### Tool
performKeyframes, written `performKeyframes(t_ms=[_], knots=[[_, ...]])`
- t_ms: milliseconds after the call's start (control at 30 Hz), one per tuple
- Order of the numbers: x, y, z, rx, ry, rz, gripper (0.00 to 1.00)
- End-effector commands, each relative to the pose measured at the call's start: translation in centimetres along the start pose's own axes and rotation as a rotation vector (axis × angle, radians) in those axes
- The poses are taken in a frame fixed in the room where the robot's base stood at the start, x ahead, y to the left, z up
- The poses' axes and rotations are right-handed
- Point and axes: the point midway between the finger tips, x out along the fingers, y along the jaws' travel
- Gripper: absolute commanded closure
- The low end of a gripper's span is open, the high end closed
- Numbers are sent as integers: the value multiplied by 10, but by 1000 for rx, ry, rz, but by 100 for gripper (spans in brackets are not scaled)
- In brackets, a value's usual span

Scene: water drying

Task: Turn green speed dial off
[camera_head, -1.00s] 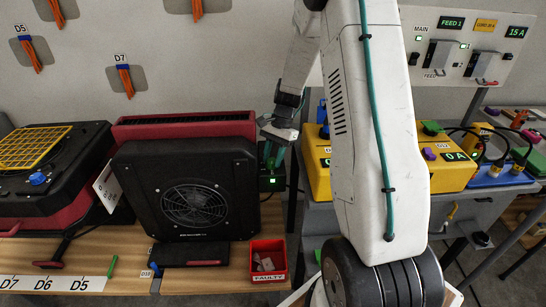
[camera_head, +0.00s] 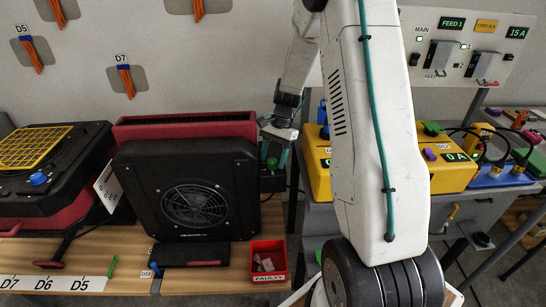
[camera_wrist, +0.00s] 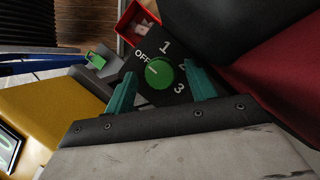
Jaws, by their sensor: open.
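The green speed dial (camera_wrist: 160,72) sits on a dark panel with labels OFF, 1, 2 and 3 around it in the wrist view. A pale mark shows on its left part, roughly on the OFF side; its exact angle is hard to tell. In the head view the dial (camera_head: 271,162) is small, on the box at the right side of the black fan unit (camera_head: 195,195). My gripper (camera_wrist: 161,88) is open, with one teal finger on each side of the dial. Contact cannot be told. It also shows in the head view (camera_head: 275,158).
A red FAULTY bin (camera_head: 267,246) stands on the wooden bench below the dial. A yellow box (camera_head: 318,180) stands close to the right of my gripper. Another black and red unit (camera_head: 50,185) with a yellow grille is at the left.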

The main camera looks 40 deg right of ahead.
Motion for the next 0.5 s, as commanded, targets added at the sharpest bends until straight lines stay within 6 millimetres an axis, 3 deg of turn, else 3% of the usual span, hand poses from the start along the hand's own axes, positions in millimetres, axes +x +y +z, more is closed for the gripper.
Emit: performKeyframes(t_ms=[500], knots=[[-70, -1, -1, 0, 1, -2, 45]])
